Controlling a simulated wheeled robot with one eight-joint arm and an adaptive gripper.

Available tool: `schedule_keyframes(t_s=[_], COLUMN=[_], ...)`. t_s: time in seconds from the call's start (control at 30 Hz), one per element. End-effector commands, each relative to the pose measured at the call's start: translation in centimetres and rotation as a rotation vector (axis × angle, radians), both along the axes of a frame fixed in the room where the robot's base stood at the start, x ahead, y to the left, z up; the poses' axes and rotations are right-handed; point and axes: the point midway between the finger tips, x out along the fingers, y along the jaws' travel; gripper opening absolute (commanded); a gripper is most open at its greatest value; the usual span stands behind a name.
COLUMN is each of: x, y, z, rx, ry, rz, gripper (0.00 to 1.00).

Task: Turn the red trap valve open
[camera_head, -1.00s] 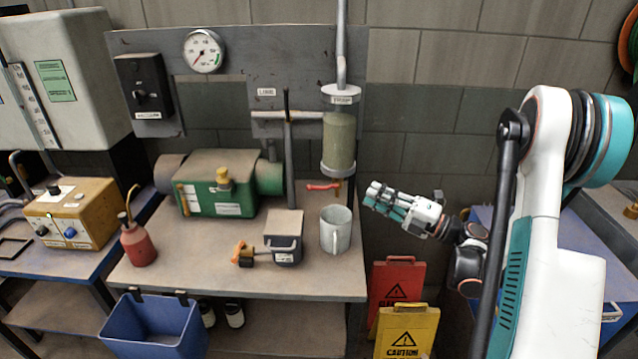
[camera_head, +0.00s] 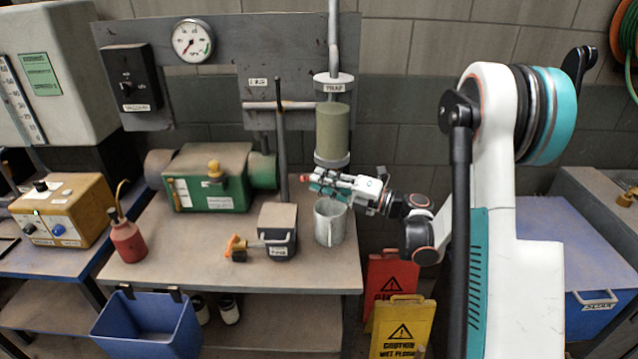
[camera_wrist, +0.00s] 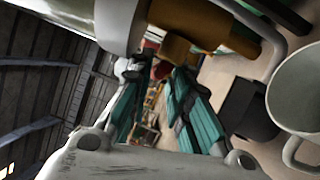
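The trap is a grey-green cylinder (camera_head: 332,134) under a collar labelled TRAP, in front of the back board. The red valve handle (camera_head: 305,178) shows only as a small red bit below the trap, just left of my fingertips; the rest is hidden behind my gripper. My gripper (camera_head: 318,185) is just under the trap, above the grey mug, pointing left. In the wrist view, my two teal fingers (camera_wrist: 158,76) are spread apart. The brass valve body (camera_wrist: 205,24) lies just beyond and above the fingertips. I cannot tell whether they touch the handle.
A grey mug (camera_head: 330,228) stands right under my gripper. A small box with a handle (camera_head: 278,232) and a vertical grey rod (camera_head: 281,145) are to the left. A green pump (camera_head: 208,170) is farther left. Caution signs (camera_head: 402,325) stand below, right of the bench.

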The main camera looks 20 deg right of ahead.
Motion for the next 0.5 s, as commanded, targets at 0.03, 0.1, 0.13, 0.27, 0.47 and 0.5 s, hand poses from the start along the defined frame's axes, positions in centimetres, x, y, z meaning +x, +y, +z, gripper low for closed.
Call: schedule_keyframes(t_s=[0.03, 0.1, 0.13, 0.27, 0.47, 0.5], x=[0.27, 0.53, 0.61, 0.75, 0.74, 0.73], y=[0.43, 0.7, 0.76, 0.88, 0.88, 0.88], z=[-0.01, 0.06, 0.09, 0.14, 0.15, 0.15], rx=[0.0, 0.0, 0.0, 0.0, 0.0, 0.0], ry=[-0.001, -0.001, 0.0, 0.0, 0.0, 0.0], rz=[0.002, 0.002, 0.001, 0.0, 0.0, 0.0], gripper=[0.18, 0.18, 0.18, 0.18, 0.14, 0.04])
